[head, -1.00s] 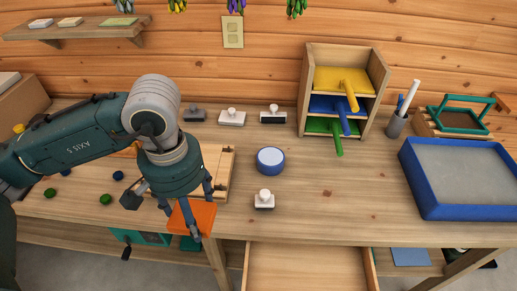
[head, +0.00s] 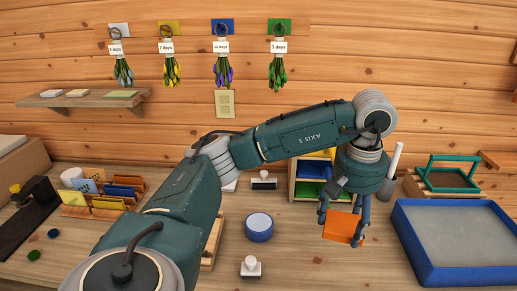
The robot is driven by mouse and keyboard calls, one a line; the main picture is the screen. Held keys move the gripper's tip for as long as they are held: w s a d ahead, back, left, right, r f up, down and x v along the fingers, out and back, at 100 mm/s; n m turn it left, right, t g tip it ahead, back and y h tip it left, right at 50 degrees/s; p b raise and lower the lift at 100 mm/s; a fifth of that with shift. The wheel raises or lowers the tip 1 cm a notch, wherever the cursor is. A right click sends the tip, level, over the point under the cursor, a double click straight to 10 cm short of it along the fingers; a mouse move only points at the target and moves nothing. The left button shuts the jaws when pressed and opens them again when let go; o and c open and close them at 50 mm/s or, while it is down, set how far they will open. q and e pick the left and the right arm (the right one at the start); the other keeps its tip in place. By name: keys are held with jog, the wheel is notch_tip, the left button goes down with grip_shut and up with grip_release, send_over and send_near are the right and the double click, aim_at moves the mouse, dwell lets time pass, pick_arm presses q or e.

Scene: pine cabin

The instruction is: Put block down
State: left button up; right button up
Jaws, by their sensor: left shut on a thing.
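My left gripper (head: 344,222) is shut on an orange block (head: 341,227). It holds the block over the right part of the wooden workbench (head: 300,264), in front of the small shelf rack (head: 309,190) and left of the blue-rimmed tray (head: 437,274). I cannot tell whether the block touches the bench. The fingers cover the sides of the block. My right gripper does not show.
A round blue-rimmed pad (head: 259,228) and a white stamp (head: 251,267) stand left of the block. A dark stamp (head: 263,181) stands farther back. A green-handled wooden box (head: 447,177) is behind the tray. My left arm hides much of the bench middle.

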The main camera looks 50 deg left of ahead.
pick_arm(q)
jog(key=w+a+r+n, duration=0.2)
jog(key=w+a+n, duration=0.1)
jog(key=a, duration=0.1)
jog(key=p, duration=0.2)
send_over(326, 260)
notch_tip(326, 260, down, 16)
jog(key=shift+f, duration=0.1)
notch_tip(326, 260, down, 4)
jog(key=shift+s+r+p, duration=0.1)
jog(key=shift+p, duration=0.2)
jog(key=shift+f, duration=0.25)
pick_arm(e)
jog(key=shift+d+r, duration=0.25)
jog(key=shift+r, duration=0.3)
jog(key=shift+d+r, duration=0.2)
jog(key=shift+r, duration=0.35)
pick_arm(q)
jog(key=shift+f, duration=0.1)
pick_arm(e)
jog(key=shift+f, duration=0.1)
